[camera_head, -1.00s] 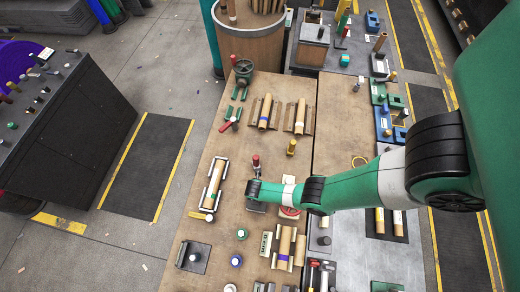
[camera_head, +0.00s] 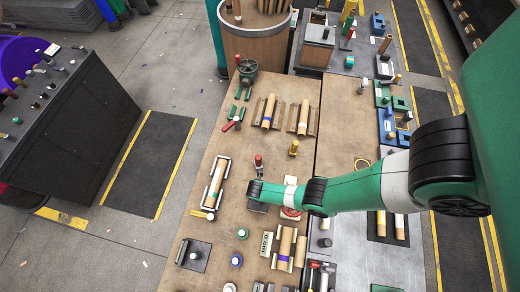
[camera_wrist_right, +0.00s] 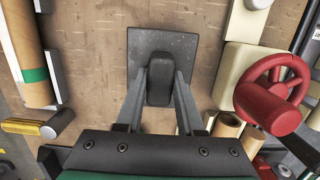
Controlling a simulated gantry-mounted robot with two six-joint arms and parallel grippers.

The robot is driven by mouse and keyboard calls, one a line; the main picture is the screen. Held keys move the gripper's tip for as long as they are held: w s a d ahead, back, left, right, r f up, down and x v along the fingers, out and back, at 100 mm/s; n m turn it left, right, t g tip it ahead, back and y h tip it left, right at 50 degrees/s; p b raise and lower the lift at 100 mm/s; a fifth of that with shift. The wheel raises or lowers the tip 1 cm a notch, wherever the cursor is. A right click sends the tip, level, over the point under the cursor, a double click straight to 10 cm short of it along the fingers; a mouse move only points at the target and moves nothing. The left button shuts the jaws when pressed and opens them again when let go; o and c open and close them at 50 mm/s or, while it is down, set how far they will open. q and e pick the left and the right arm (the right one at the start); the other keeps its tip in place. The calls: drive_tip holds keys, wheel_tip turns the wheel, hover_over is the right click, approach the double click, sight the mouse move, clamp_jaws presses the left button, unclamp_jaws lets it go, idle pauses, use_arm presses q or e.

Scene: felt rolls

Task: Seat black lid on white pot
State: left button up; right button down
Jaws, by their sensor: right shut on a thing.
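My right gripper (camera_head: 257,190) is over the wooden bench, left of a red handwheel. In the right wrist view its fingers (camera_wrist_right: 160,85) are shut on a dark rounded piece (camera_wrist_right: 160,92), likely the black lid or its knob. This piece is over a dark square plate (camera_wrist_right: 150,45); I cannot tell whether it touches it. A small white round thing (camera_head: 230,287) at the lower edge of the head view may be the white pot; I cannot be sure. My left gripper is not in view.
A roll with a green band (camera_wrist_right: 30,60) lies in a holder left of the gripper. A red handwheel (camera_wrist_right: 272,95) on a cream block (camera_wrist_right: 238,70) stands close to the right.

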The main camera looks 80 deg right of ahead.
drive_tip(key=shift+f+b, duration=0.9)
drive_tip(key=shift+f, duration=0.05)
idle(0.6)
drive_tip(key=shift+c, duration=2.2)
unclamp_jaws()
